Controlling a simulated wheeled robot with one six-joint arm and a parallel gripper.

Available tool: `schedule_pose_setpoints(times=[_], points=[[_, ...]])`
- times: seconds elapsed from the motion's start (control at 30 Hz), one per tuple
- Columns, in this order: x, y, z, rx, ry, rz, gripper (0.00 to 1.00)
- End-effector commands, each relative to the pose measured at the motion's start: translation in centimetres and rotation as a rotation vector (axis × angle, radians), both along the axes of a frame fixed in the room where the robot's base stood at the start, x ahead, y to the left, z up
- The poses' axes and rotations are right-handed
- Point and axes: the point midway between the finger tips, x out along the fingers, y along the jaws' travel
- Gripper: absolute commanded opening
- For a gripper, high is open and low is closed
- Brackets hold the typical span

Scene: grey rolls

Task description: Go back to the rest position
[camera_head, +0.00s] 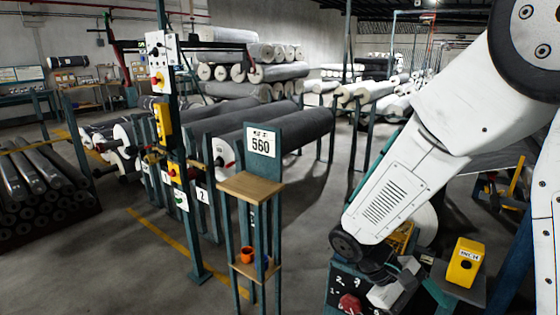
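My white arm comes down from the top right of the head view to the lower right. My gripper (398,288) is at the arm's lower end, low in the picture, over a dark teal stand with a red button (350,303) and white numbers. The gripper is small and partly merged with the dark parts around it, so its fingers and anything between them cannot be made out. A yellow box (466,262) with a dark button and a label stands on a ledge to the right of the gripper.
A teal stand with a sign "560" (262,142) and wooden shelves (250,186) is left of the arm. An orange cup (247,254) sits on its lower shelf. A control post (160,80) and large grey rolls (290,130) stand behind. Open floor (130,270) lies at left.

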Motion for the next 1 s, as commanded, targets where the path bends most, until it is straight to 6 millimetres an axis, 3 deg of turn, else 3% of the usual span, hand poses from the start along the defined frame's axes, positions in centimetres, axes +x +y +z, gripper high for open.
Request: schedule_pose_setpoints(times=[0.2, 0.6, 0.8, 1.0], points=[[-3.6, 0.9, 4.9, 0.225, -0.155, -0.168, 0.86], [-9.0, 2.4, 12.0, 0.552, -0.522, -0.386, 0.86], [-10.8, 1.7, 14.7, 0.607, -0.692, -0.422, 0.86], [-11.4, 1.1, 16.2, 0.616, -0.777, -0.43, 0.86]])
